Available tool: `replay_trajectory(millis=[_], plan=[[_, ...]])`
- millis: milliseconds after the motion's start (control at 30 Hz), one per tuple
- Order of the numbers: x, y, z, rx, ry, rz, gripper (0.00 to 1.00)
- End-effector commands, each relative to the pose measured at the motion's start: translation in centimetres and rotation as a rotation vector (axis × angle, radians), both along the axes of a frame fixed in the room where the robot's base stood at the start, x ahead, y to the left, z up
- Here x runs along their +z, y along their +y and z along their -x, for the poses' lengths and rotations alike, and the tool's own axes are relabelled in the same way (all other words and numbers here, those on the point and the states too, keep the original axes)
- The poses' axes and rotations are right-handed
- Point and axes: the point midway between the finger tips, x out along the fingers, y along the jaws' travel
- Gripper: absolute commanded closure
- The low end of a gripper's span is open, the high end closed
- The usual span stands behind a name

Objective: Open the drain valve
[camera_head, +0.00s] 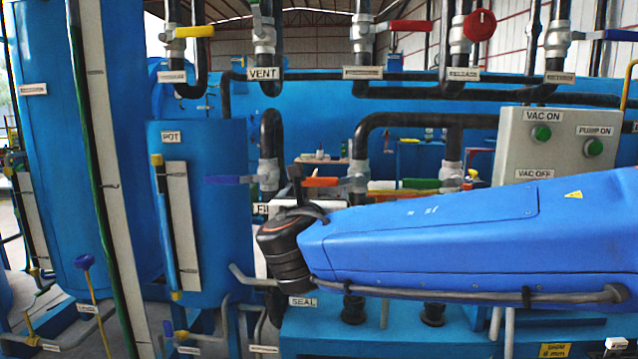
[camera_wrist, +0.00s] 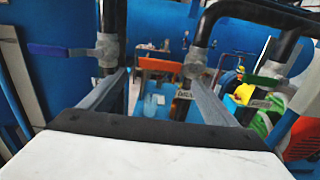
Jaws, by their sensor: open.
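An orange lever handle (camera_wrist: 158,64) on a grey valve body (camera_wrist: 195,66) shows in the wrist view, ahead of my fingertips and roughly between them. A small label below that valve is too blurred to read surely, so I cannot confirm it is the drain valve. The same orange lever (camera_head: 322,182) lies level in the head view, left of its valve body on a black pipe. My gripper (camera_wrist: 160,78) is open and empty, its fingers apart, with a visible gap to the lever. In the head view my wrist and arm hide most of the gripper.
A blue-handled valve (camera_head: 225,180) stands left of the orange lever and a green-handled one (camera_head: 420,184) right of it. Black pipes rise close around them. A blue tank (camera_head: 205,235) labelled POT stands at left, and a grey control box (camera_head: 575,115) at right.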

Motion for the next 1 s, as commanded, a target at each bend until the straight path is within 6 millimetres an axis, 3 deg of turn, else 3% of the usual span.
replay_trajectory(millis=[600,1000], plan=[[0.0,-0.4,-9.7,-0.002,0.000,0.000,0.18],[0.0,-0.4,-11.1,0.000,0.000,0.000,0.18]])
